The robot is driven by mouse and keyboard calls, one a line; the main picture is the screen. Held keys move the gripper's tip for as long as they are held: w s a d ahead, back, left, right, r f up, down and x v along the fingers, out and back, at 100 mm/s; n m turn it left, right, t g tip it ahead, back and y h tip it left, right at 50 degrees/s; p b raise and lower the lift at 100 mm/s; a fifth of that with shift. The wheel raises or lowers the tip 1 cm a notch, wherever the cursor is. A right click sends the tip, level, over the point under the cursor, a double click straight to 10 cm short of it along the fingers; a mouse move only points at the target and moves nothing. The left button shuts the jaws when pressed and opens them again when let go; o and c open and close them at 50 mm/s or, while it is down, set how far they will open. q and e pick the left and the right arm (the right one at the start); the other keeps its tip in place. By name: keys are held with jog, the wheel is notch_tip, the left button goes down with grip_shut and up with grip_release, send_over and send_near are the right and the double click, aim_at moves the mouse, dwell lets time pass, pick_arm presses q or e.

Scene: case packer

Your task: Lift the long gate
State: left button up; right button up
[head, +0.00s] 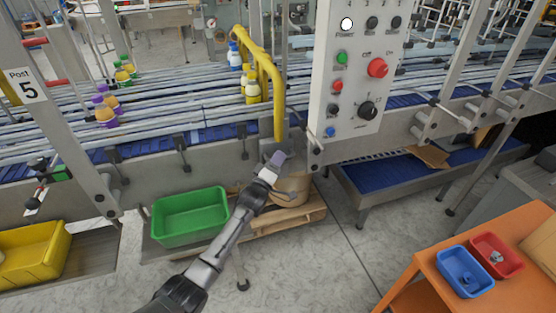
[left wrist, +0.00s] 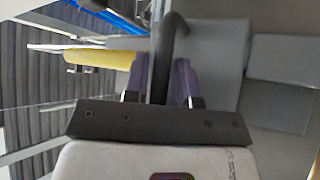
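The long gate seems to be the yellow tubular frame (head: 266,72) standing across the conveyor, its near leg coming down the front side. A yellow bar also shows in the left wrist view (left wrist: 100,59). My left gripper (head: 277,158) is just below the lower end of that near leg. In the left wrist view its purple fingers (left wrist: 160,82) stand either side of a dark curved bar (left wrist: 172,35), which looks like a handle. The bar hides the fingers' inner faces, so I cannot tell whether they touch it. My right gripper is out of view.
A control panel (head: 352,105) stands right of the gate. Yellow-capped and blue-capped bottles stand by the gate, and purple ones (head: 104,112) further left. Below are a green bin (head: 190,215) and a round container (head: 291,190) on a pallet. An orange table (head: 440,270) is at right.

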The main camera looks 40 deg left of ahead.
pick_arm(q)
grip_shut()
